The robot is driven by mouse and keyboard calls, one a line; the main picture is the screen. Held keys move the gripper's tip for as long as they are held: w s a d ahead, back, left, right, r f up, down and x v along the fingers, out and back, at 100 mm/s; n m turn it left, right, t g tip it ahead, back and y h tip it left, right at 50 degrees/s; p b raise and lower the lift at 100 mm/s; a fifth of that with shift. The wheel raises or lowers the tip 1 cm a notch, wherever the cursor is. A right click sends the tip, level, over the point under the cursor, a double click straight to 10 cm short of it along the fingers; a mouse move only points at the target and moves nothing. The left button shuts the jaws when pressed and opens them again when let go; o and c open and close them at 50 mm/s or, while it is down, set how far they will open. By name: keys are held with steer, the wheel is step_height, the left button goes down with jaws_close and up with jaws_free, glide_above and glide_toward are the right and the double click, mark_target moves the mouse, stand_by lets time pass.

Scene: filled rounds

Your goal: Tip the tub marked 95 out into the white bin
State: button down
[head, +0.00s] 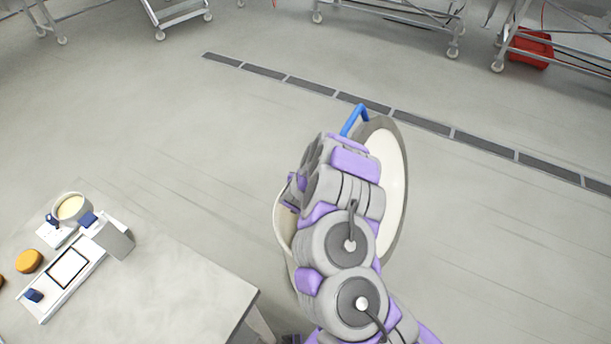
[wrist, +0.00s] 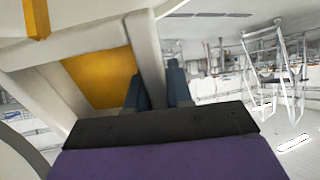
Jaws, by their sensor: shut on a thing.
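My gripper (wrist: 157,85) is shut on a pale off-white wall (wrist: 148,45), which appears to be part of a tub. An orange-yellow surface (wrist: 95,78) shows beside that wall in the wrist view. I see no number on it, so I cannot confirm the 95. In the head view my arm reaches over a large round white bin (head: 397,190) with a grey rim, and hides much of it. The held thing and the fingertips are mostly hidden there. A blue bent piece (head: 355,118) shows past the arm's end; I cannot tell what it belongs to.
A pale table (head: 190,290) stands at lower left. It carries a cream-filled round tub (head: 70,207), an orange round thing (head: 28,261), a white tray (head: 68,268) and a grey block (head: 112,240). Wheeled racks and a red crate (head: 530,48) stand far off. The floor between is clear.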

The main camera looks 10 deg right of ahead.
steer(key=t, duration=0.1)
steer(key=s+t+h, duration=0.1)
steer(key=shift+s+a+f+t, duration=0.1)
steer(key=shift+a+f+t, duration=0.1)
steer(key=shift+t, duration=0.2)
steer(key=shift+s+a+r+t, duration=0.1)
steer(key=shift+s+r+t, duration=0.15)
steer(key=shift+t, duration=0.45)
stand_by(2.8)
